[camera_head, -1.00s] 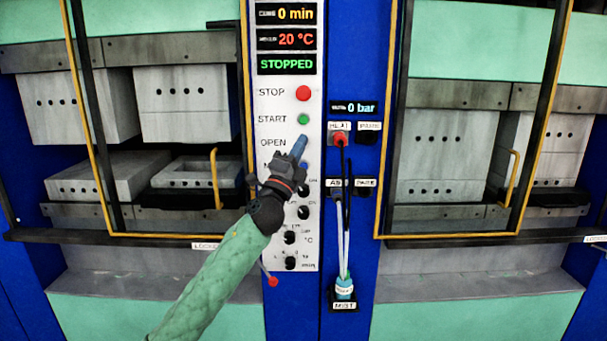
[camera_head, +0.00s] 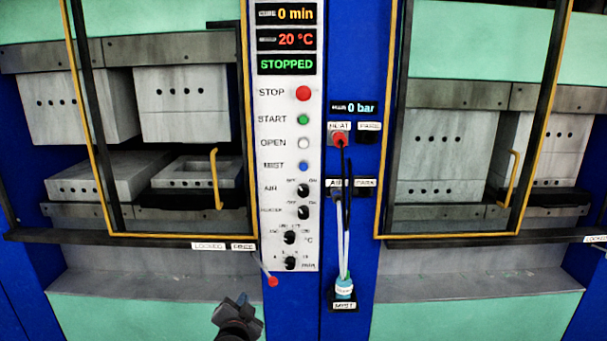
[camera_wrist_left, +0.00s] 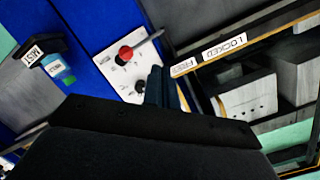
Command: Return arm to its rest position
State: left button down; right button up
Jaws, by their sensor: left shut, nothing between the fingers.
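My left gripper (camera_head: 238,305) is low in the head view, just below the control panel (camera_head: 288,225). Its blue fingers are together, with nothing between them, and it touches nothing that I can see. In the left wrist view the fingers (camera_wrist_left: 163,88) point up toward the panel's lower end and a red-knobbed lever (camera_wrist_left: 126,52). My right gripper shows in neither view.
The left press (camera_head: 185,110) and right press (camera_head: 445,150) flank the panel, behind yellow-edged guard doors. A dark rail (camera_head: 130,239) runs below the left door. The panel display (camera_head: 287,64) reads STOPPED.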

pick_arm(q)
jog(key=s+a+f+n+g, duration=0.2)
jog(key=s+f+g, duration=0.1)
jog(key=s+f, duration=0.55)
jog(key=s+a+f+n+g, duration=0.2)
jog(key=s+f+g, duration=0.2)
jog(key=s+f, duration=0.4)
jog(key=s+a+f+n+g, duration=0.1)
jog(key=s+f+g, duration=0.2)
jog(key=s, duration=0.7)
jog(key=s+a+f+n+g, duration=0.1)
jog(key=s+f+g, duration=0.2)
jog(key=s, duration=0.8)
jog(key=s+d+f+g, duration=0.1)
jog(key=s+d+f, duration=0.1)
jog(key=f, duration=1.5)
jog(key=s+d+f+h, duration=0.1)
jog(key=s+f, duration=0.1)
jog(key=f, duration=1.6)
jog(key=shift+s+d+f+g, duration=0.15)
jog(key=shift+d+f+g, duration=0.05)
jog(key=shift+d+g, duration=0.2)
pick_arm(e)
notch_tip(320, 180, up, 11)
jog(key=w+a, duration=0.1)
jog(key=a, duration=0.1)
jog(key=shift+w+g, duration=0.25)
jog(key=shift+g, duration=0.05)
